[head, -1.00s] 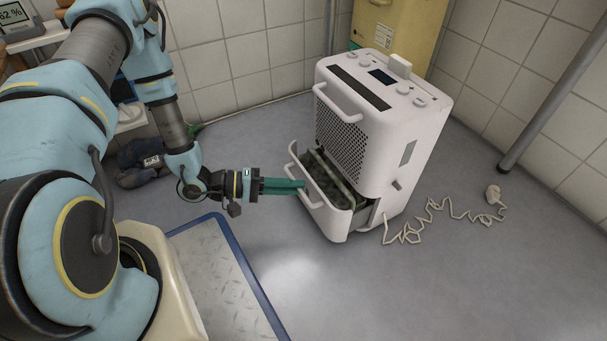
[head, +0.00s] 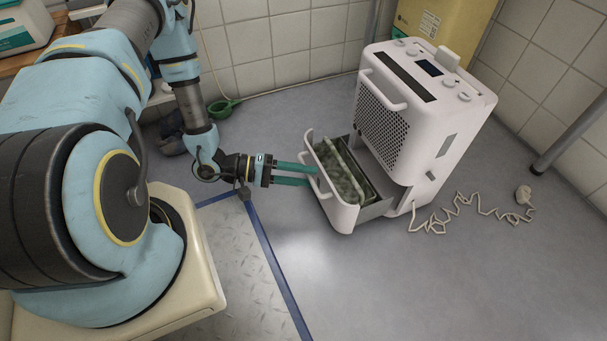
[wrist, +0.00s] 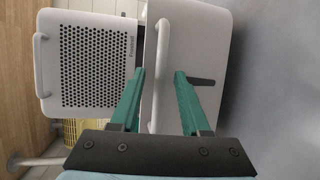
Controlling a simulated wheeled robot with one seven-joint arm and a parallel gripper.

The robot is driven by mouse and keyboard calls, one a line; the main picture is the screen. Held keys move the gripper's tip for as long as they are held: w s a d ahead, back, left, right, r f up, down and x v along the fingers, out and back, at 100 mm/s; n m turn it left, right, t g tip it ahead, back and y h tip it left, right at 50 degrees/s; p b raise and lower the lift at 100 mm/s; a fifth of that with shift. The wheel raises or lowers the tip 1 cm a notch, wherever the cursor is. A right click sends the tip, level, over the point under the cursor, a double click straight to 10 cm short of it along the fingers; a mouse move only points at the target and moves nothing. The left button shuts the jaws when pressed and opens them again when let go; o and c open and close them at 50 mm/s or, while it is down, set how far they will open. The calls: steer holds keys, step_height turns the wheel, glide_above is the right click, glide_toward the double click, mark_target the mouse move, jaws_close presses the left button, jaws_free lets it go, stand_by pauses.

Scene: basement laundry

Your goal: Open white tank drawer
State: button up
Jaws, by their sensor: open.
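The white tank drawer (head: 341,210) is pulled well out of the lower front of a white dehumidifier (head: 428,120). Inside it a tank with murky green contents (head: 342,172) shows. My gripper (head: 313,176) is at the drawer front, its green fingers level with the drawer's handle. In the wrist view the white handle bar (wrist: 161,75) runs between the two spread fingertips (wrist: 160,73), and the fingers stand apart from each other. Whether either finger touches the bar I cannot tell. The drawer front (wrist: 185,50) lies just beyond.
A cream cord (head: 470,208) lies loose on the floor right of the dehumidifier. A grey pipe (head: 570,140) stands at the right wall, a yellow container (head: 440,20) behind. A blue-edged metal plate (head: 235,265) lies left of the drawer. Floor in front is clear.

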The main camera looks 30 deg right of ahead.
steer(key=p+v, duration=0.4)
steer(key=v, duration=0.6)
steer(key=shift+a, duration=0.35)
steer(key=shift+w+r, duration=0.1)
steer(key=shift+w, duration=0.1)
